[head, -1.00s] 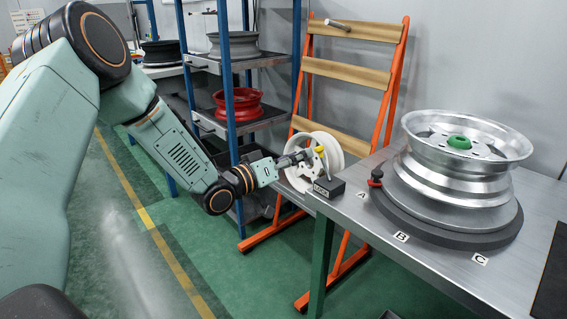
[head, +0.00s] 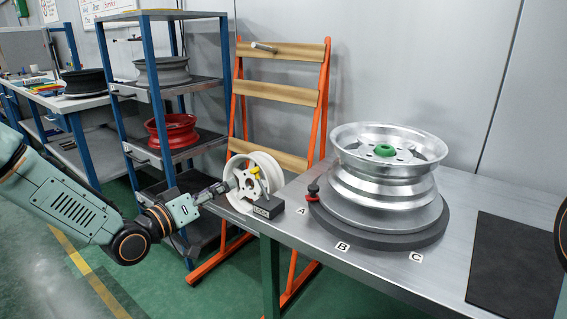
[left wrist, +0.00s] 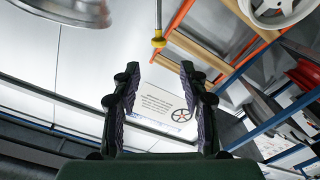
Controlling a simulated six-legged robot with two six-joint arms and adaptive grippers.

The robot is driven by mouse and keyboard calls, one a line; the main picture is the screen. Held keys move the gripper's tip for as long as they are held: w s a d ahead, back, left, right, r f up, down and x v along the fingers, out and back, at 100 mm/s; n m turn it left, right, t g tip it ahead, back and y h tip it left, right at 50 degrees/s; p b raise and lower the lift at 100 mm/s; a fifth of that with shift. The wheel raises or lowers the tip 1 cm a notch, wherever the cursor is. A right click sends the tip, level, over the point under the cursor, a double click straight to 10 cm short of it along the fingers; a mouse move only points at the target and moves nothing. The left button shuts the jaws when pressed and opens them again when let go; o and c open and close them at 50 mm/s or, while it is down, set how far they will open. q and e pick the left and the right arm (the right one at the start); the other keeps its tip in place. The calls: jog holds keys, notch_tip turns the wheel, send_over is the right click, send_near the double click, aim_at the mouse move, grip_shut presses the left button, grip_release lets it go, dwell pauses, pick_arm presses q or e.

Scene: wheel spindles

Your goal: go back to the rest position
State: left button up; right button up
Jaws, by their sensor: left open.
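My left gripper (head: 222,188) is open and empty in the head view, near the table's left corner. It is in front of a white wheel rim (head: 266,178) and close to a yellow-ended rod (head: 255,171) by a small black block (head: 266,208). In the left wrist view my left gripper (left wrist: 157,78) shows its two fingers apart with nothing between them. The yellow-ended rod (left wrist: 158,42) shows beyond the fingertips there. My right gripper is not in view; a bit of my right arm shows at the right edge.
A silver wheel (head: 388,165) with a green centre sits on a dark round base (head: 385,240) on the metal table (head: 455,215). A red-and-black knob (head: 313,193) stands beside it. A black mat (head: 515,265) lies right. An orange rack (head: 322,120) and blue shelf (head: 153,80) stand behind.

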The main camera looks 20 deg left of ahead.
pick_arm(q)
jog(key=s+d+f+g+y, duration=0.2)
jog(key=s+d+f+g, duration=0.15)
jog(key=s+f, duration=0.5)
jog(key=s+d+f+g+y, duration=0.25)
jog(key=s+f+g, duration=0.25)
jog(key=f, duration=0.6)
jog(key=s+d+f+m+g+y, duration=0.1)
jog(key=s+f+g, duration=0.3)
jog(key=s, duration=0.9)
jog(key=s+d+f+g, duration=0.2)
jog(key=s+f+g, duration=0.2)
jog(key=s, duration=0.9)
notch_tip(320, 180, down, 4)
jog(key=shift+s+r+m+y, duration=0.1)
jog(key=shift+s+m+y, duration=0.2)
jog(key=shift+m+y, duration=0.1)
jog(key=shift+g, duration=0.25)
